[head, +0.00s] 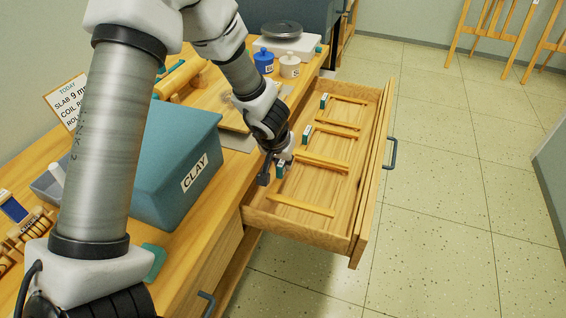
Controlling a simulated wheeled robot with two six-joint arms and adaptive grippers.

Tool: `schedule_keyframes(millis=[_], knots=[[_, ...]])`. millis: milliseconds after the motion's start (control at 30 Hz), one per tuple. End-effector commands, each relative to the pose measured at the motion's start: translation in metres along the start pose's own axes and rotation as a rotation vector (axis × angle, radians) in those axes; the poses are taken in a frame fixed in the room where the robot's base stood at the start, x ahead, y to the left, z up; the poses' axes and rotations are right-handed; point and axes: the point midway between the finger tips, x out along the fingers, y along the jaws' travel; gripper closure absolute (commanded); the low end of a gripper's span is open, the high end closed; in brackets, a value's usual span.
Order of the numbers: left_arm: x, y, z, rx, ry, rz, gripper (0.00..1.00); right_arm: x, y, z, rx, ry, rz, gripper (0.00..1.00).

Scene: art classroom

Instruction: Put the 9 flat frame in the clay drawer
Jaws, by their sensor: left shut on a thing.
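The wooden drawer (358,232) is pulled out from the bench, at the middle right of the head view. My left gripper (275,174) points down at the drawer's near left side and is shut on a small piece with a teal end (281,169). I take this piece for the flat frame; its marking is too small to read and most of it is hidden by the gripper. I cannot tell whether it touches the drawer floor. Two other teal-ended pieces (307,133) lie farther back in the drawer, among several pale wooden strips (301,205). My right gripper is not in view.
A teal box marked CLAY (172,165) stands on the bench, left of the drawer. Blue (263,61) and cream (289,67) jars and a scale (283,40) stand at the back. The floor right of the drawer is clear.

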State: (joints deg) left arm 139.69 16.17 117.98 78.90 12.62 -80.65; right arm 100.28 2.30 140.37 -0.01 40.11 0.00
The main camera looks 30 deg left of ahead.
Motion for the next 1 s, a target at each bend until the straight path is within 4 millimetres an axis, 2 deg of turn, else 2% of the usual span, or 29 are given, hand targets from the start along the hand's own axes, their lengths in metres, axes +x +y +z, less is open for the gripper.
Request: schedule_keyframes(millis=[33, 200, 500, 667, 1000], knots=[[0.011, 0.000, 0.004, 0.001, 0.001, 0.000, 1.00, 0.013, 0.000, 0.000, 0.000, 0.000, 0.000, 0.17], [0.026, 0.000, 0.011, 0.002, 0.001, 0.000, 1.00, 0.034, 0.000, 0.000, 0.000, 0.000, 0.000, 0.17], [0.057, 0.000, 0.023, 0.002, 0.001, 0.000, 1.00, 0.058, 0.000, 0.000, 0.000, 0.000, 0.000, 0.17], [0.065, 0.000, 0.027, 0.001, 0.001, 0.000, 1.00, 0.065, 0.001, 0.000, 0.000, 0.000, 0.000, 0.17], [0.065, 0.000, 0.027, 0.002, 0.001, 0.000, 1.00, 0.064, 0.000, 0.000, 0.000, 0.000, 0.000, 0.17]])
